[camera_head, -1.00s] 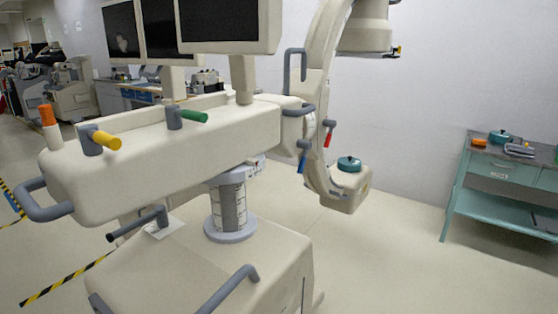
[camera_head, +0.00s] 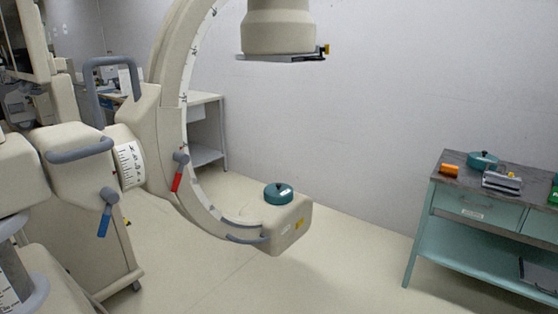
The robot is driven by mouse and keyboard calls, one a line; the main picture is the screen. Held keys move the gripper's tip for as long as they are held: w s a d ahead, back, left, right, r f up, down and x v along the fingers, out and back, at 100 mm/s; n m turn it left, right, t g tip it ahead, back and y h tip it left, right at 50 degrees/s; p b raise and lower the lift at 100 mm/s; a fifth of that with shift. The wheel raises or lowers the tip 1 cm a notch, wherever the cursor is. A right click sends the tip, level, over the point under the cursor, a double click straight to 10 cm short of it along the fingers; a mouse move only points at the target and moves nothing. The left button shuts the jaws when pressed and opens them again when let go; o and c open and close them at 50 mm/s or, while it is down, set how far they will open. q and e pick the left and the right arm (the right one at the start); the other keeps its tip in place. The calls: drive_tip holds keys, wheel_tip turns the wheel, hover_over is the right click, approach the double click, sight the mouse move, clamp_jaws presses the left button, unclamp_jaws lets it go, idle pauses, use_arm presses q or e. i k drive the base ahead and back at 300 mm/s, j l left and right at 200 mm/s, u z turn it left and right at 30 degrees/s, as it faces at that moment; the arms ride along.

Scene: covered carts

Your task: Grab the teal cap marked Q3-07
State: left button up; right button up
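A round teal cap (camera_head: 278,193) with a dark knob and a pale label sits on the lower end of the C-shaped arm. A second round teal cap (camera_head: 483,160) with a dark knob rests on the teal cart's top at the right. The markings are too small to read, so I cannot tell which one is Q3-07. Neither of my grippers is in view.
The C-shaped imaging machine (camera_head: 166,130) fills the left side, with grey handles and red and blue levers. The teal cart (camera_head: 480,214) stands at the right against the wall, carrying an orange item (camera_head: 449,170) and a metal device (camera_head: 502,180). The floor between is clear.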

sight(277, 194)
drive_tip(key=i+l, duration=0.3)
drive_tip(key=i, duration=0.2)
drive_tip(key=i+l, duration=0.65)
drive_tip(key=i, duration=0.3)
drive_tip(key=i+l, duration=0.3)
drive_tip(key=i, duration=0.15)
